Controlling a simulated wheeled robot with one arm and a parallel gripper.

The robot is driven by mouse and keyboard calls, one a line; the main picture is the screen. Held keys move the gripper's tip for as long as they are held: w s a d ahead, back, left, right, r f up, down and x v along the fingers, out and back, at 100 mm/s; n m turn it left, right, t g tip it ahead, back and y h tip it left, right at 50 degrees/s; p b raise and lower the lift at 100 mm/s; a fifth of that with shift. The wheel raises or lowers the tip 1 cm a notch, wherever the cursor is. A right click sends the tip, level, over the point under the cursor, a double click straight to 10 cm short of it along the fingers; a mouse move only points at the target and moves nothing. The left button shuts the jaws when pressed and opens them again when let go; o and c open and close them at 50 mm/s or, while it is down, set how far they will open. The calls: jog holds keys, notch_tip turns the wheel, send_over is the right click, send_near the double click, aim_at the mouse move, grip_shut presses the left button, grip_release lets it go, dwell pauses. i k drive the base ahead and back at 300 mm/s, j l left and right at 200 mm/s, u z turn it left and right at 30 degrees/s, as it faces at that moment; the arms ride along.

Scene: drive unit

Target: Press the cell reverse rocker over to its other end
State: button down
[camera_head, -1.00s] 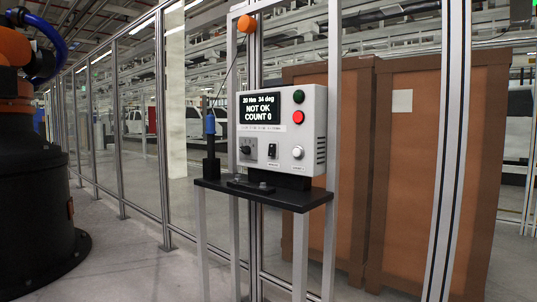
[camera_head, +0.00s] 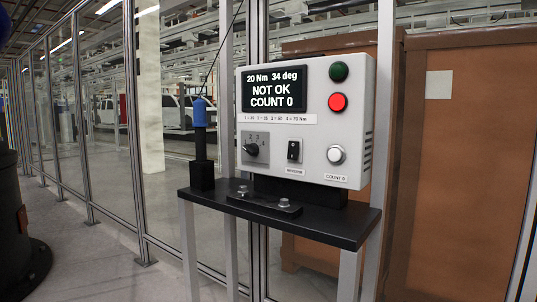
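The cell reverse rocker (camera_head: 293,151) is a small black rocker switch on the front of a light grey control box (camera_head: 310,120), with a small label under it. Which end of it is pressed in is too small to tell. It sits between a black rotary knob (camera_head: 251,149) on its left and a white round button (camera_head: 335,155) on its right. The screen (camera_head: 276,89) above reads "20 Nm 34 deg", "NOT OK", "COUNT 0". My gripper is not in view.
The box stands on a black shelf (camera_head: 335,228) on a metal frame. A blue-handled tool (camera_head: 199,113) stands upright at the shelf's left. A glass fence runs behind; brown crates (camera_head: 460,170) stand at the right. A dark robot base (camera_head: 20,240) is at the left edge.

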aim_at(293, 153)
jog(key=j, duration=0.9)
jog(key=i+j+z, duration=0.15)
jog(key=j, duration=0.75)
